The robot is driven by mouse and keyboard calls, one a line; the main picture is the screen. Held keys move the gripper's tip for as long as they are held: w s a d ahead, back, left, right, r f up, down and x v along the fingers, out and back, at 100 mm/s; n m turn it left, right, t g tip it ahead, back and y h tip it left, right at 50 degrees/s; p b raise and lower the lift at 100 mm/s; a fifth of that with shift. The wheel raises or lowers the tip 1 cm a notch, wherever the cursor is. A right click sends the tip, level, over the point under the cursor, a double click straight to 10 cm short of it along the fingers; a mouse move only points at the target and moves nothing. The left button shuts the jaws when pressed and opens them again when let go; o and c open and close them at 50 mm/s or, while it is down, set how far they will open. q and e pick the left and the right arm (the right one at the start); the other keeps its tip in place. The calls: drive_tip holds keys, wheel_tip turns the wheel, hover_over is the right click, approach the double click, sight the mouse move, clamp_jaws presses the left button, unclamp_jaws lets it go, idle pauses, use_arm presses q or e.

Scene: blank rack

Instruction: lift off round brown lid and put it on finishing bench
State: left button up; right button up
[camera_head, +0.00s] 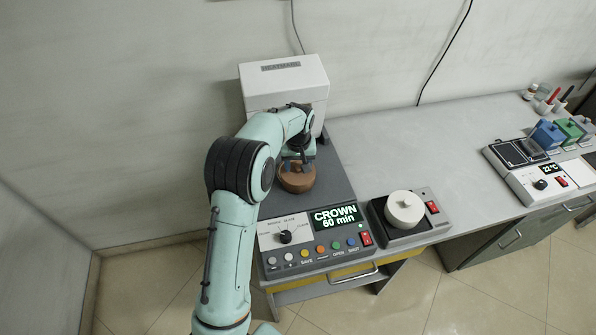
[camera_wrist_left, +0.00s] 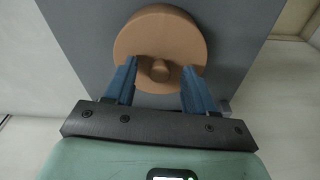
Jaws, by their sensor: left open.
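The round brown lid (camera_head: 297,180) lies on the grey top of the machine with the "CROWN 60 min" display (camera_head: 335,216). In the left wrist view the lid (camera_wrist_left: 160,28) shows as a brown disc with a small round knob (camera_wrist_left: 160,71) at its middle. My left gripper (camera_head: 298,164) is over the lid. Its blue fingers (camera_wrist_left: 158,82) stand open on either side of the knob, with a gap on both sides. Whether the fingertips touch the lid's top is unclear. What lies under the lid is hidden. My right gripper is not in view.
A small device with a round white piece (camera_head: 404,210) sits to the right. The grey bench (camera_head: 440,150) has bare room before another device (camera_head: 540,172) and blue and green blocks at far right.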

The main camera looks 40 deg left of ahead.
use_arm(q)
clamp_jaws()
drive_tip(key=shift+r, duration=0.15)
